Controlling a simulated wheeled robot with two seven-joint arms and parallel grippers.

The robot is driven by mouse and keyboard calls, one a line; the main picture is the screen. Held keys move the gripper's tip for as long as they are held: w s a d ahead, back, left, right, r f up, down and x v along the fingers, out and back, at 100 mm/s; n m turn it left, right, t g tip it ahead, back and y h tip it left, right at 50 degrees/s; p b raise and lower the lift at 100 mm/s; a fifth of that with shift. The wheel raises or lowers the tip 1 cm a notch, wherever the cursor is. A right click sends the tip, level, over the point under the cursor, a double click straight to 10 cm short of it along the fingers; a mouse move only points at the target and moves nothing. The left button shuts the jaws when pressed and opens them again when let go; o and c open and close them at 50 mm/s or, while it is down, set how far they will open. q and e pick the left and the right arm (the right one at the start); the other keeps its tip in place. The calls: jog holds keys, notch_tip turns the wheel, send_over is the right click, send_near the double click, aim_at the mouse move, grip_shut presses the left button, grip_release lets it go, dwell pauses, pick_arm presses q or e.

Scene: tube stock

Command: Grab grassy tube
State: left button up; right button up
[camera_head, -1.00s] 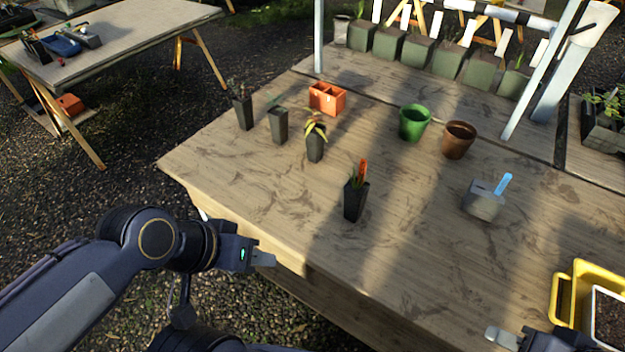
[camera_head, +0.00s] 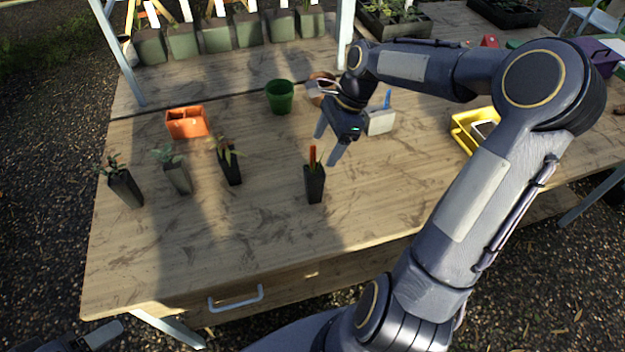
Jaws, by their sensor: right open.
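Several dark square plant tubes stand upright on the wooden table (camera_head: 200,255). The rightmost tube (camera_head: 314,185) has an orange tag and a little narrow green growth; it looks the grassiest. The others are a tube with broad yellowish leaves (camera_head: 231,168), a grey-green leafed tube (camera_head: 178,175) and a far-left tube with reddish leaves (camera_head: 124,187). My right gripper (camera_head: 327,146) is open and empty, its fingers just above and behind the rightmost tube, pointing down-left. My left gripper (camera_head: 100,336) shows only in part at the bottom left corner; its jaw opening is unclear.
An orange divided container (camera_head: 187,122), a green pot (camera_head: 279,97) and a partly hidden brown pot (camera_head: 316,88) stand behind the tubes. A grey can with a blue handle (camera_head: 380,122) and a yellow tray (camera_head: 460,130) are to the right. The table's front left is clear.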

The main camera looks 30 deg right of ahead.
aim_at(315, 170)
jog(key=shift+m, duration=0.3)
jog(key=x, duration=0.5)
jog(key=d+p+x, duration=0.1)
jog(key=x, duration=0.2)
jog(key=shift+w+f, duration=0.15)
jog(key=shift+f, duration=0.05)
jog(key=shift+c, duration=0.4)
jog(key=c, duration=1.4)
jog(key=shift+r, duration=0.1)
